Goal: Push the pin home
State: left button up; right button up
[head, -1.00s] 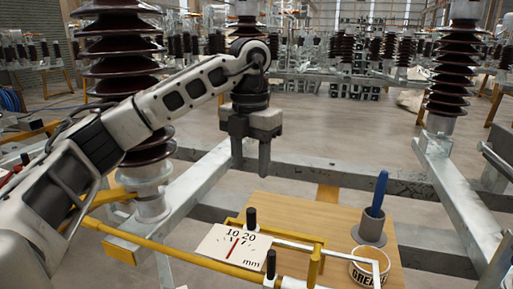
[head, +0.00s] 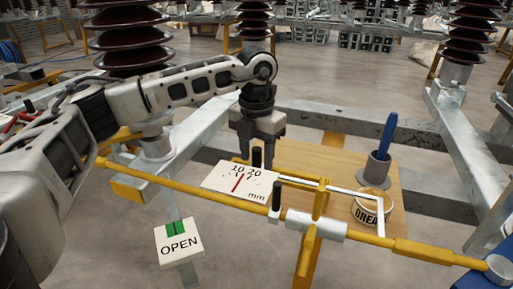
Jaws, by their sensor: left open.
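Two upright black pin-like pegs show: one (head: 257,158) behind the white gauge plate and one (head: 276,195) in front of it, by the yellow bar. I cannot tell how deep either sits. The gauge plate (head: 222,184) reads "10 20 mm" and has a red needle. My left gripper (head: 256,160) is open and points down, with its fingers around or just behind the rear peg in the picture; contact cannot be told. My right gripper is not in view.
A long yellow bar (head: 170,188) crosses the front, with a white sleeve (head: 318,226) on it. An "OPEN" sign (head: 178,242) stands below. A grease tub (head: 368,208) and a blue-handled tool in a grey cup (head: 375,170) stand on the wooden board (head: 300,154). Ribbed insulators rise behind.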

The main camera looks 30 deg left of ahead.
pick_arm(q)
grip_shut()
jog(key=shift+r+p, duration=1.1)
jog(key=shift+r, duration=0.2)
jog(key=shift+r+p, duration=1.65)
jog(key=shift+r, duration=0.4)
